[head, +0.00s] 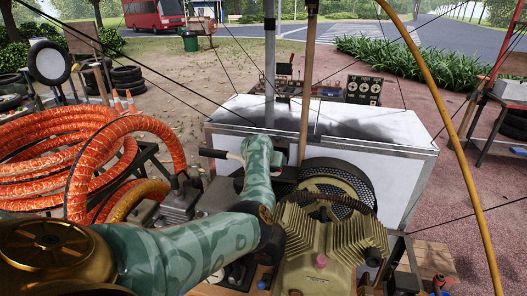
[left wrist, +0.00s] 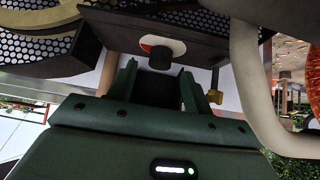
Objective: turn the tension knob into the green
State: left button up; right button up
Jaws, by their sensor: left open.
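The tension knob (left wrist: 159,58) is a small black knob on the dark panel in the left wrist view. Behind it is a pale round dial (left wrist: 174,46) with a red patch on its left part. I see no green on the dial, and I cannot make out a pointer. My left gripper (left wrist: 157,82) is open, its two dark green fingers on either side of the line to the knob. The knob shows just beyond the gap, and I cannot tell whether the fingers touch it. In the head view my left forearm reaches over the compressor, and the fingers and knob are hidden.
The tan finned compressor (head: 325,245) and its dark mesh belt guard (head: 345,180) are close to my arm. A pale curved pipe (left wrist: 250,85) runs right of the gripper. Orange hose coils (head: 55,150) lie left. A white chest (head: 400,150) stands behind.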

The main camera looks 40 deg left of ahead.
pick_arm(q)
jog(key=p+v, duration=0.3)
jog(key=v, duration=1)
pick_arm(e)
jog(key=r, duration=0.4)
jog(key=shift+w+r, duration=0.15)
jog(key=shift+w, duration=0.05)
pick_arm(q)
jog(key=w+d+n+y+b, duration=0.25)
jog(key=w+d+b, duration=0.3)
jog(key=b, duration=0.65)
jog(key=w+a+f+b, duration=0.1)
jog(key=a+f, duration=0.2)
jog(key=w+a+f+n+g+b, duration=0.1)
jog(key=w+a+f+b, duration=0.1)
jog(key=a+f, duration=0.2)
jog(key=w+a+f+n+g+b, duration=0.1)
jog(key=w+a+f, duration=0.1)
jog(key=a+f, duration=0.1)
jog(key=shift+a+f, duration=0.15)
jog(key=shift+f, duration=0.55)
jog(key=shift+w, duration=0.1)
pick_arm(e)
notch_tip(320, 180, down, 17)
jog(key=s, duration=0.2)
jog(key=shift+s+g, duration=0.4)
